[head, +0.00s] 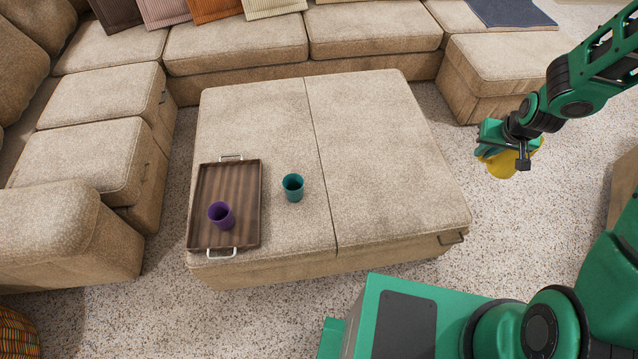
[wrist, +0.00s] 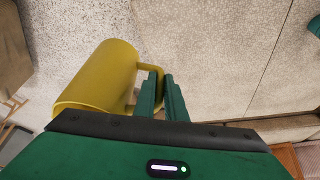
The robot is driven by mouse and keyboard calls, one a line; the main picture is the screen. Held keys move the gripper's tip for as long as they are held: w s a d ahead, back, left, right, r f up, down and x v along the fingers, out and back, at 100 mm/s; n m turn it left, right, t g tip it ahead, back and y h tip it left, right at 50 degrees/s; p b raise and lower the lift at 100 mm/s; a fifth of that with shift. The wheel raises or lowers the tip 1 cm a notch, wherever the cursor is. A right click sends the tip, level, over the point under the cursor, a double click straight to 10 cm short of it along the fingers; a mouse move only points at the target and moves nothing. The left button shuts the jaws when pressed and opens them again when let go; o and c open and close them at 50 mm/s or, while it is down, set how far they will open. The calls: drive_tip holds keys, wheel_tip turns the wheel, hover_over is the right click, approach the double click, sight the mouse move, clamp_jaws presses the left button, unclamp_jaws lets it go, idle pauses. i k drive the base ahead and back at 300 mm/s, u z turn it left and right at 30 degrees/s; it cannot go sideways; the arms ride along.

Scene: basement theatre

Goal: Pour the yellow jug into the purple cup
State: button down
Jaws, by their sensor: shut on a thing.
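The purple cup (head: 221,215) stands upright on the wooden tray (head: 225,175), which lies on the left part of the big beige ottoman. The yellow jug (head: 503,162) is at the right in the head view, held in the air beside the ottoman's right edge. In the wrist view the jug (wrist: 100,80) lies left of the fingers, with its handle at the fingertips. My gripper (wrist: 164,85) is shut on the jug's handle; it also shows in the head view (head: 521,152), partly hiding the jug. The jug's contents cannot be seen.
A teal cup (head: 293,188) stands on the ottoman (head: 380,150) just right of the tray. The ottoman's right half is bare. A sofa (head: 235,45) runs along the back and left. Speckled carpet is open to the right.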

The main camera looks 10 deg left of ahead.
sight(219, 213)
drive_tip(key=z, duration=0.05)
drive_tip(key=k, duration=1.45)
drive_tip(key=u, duration=0.9)
drive_tip(key=i, duration=1)
